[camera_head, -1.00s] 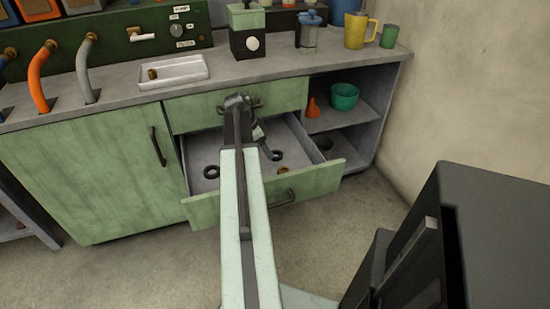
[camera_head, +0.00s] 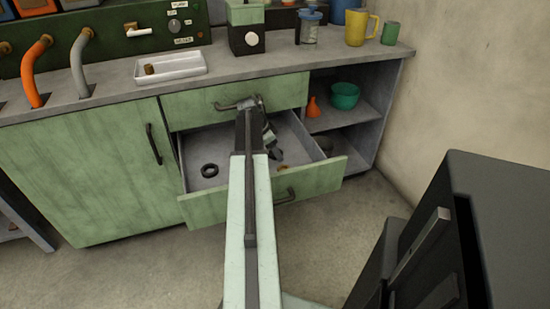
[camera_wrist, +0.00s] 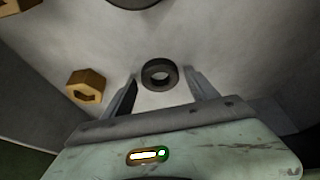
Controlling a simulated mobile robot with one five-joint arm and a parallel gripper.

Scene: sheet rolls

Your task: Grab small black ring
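The small black ring (camera_wrist: 173,73) lies on the pale drawer floor in the wrist view, just ahead of my gripper (camera_wrist: 163,80) and roughly centred between its fingers. The fingers are apart with nothing held. I cannot tell how high they are above the floor. A bigger dark ring (camera_wrist: 128,2) is cut off at the top of the wrist view. In the head view my gripper (camera_head: 275,153) points down into the right part of the open drawer (camera_head: 262,199) and hides the small ring. A black ring (camera_head: 209,164) shows at the drawer's left.
A brass nut (camera_wrist: 93,80) lies left of the fingers, and another brass piece (camera_wrist: 14,6) is at the top left corner. The closed upper drawer (camera_head: 200,106) and countertop (camera_head: 270,68) overhang the back. An open shelf with a green bowl (camera_head: 344,95) stands right.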

